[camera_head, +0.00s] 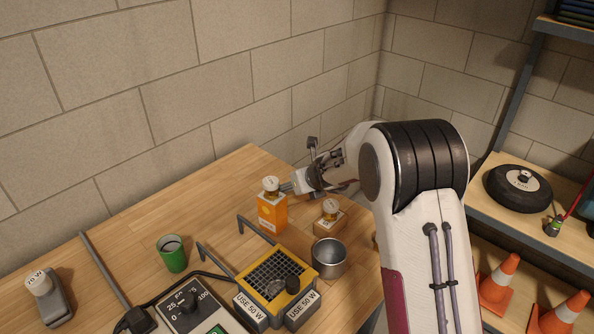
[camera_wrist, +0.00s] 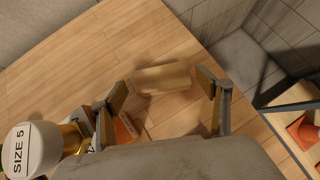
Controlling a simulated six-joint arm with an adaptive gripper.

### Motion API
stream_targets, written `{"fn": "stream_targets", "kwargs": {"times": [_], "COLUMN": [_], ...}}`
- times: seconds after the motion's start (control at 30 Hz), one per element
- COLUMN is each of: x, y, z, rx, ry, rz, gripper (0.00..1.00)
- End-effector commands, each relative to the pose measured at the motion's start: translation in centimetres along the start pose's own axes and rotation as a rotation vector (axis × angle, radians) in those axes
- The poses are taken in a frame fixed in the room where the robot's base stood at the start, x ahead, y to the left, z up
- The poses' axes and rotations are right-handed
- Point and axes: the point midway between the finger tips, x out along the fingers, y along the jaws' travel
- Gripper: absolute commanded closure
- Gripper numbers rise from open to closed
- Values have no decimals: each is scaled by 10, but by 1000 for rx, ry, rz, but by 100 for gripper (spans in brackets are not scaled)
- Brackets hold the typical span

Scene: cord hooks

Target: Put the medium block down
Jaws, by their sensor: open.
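A plain wooden block (camera_wrist: 165,78) lies on the table between the fingertips of my gripper (camera_wrist: 161,83) in the wrist view. The fingers are spread, with a gap visible on each side of the block. In the head view my gripper (camera_head: 290,186) is low over the far part of the table, just right of an orange box (camera_head: 272,214) with a white-topped piece. The plain block cannot be made out there. A smaller wooden block (camera_head: 329,224) with a white-topped piece stands to the right of the orange box. I cannot tell which block is the medium one.
A yellow-framed mesh box (camera_head: 274,272), a metal cup (camera_head: 329,257), a green cup (camera_head: 172,254) and a dial unit (camera_head: 187,303) stand nearer. Grey bent hooks (camera_head: 257,230) rise among them. A "SIZE 5" white cap (camera_wrist: 28,150) is close at the left. Bare table lies beyond the block.

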Motion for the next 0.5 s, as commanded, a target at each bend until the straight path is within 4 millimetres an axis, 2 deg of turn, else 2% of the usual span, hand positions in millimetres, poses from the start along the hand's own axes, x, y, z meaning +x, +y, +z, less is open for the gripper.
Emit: {"fn": "stream_targets", "kwargs": {"times": [0.5], "x": [-16], "y": [0], "z": [17], "rx": [-1], "ry": [-2], "rz": [1], "gripper": [24]}}
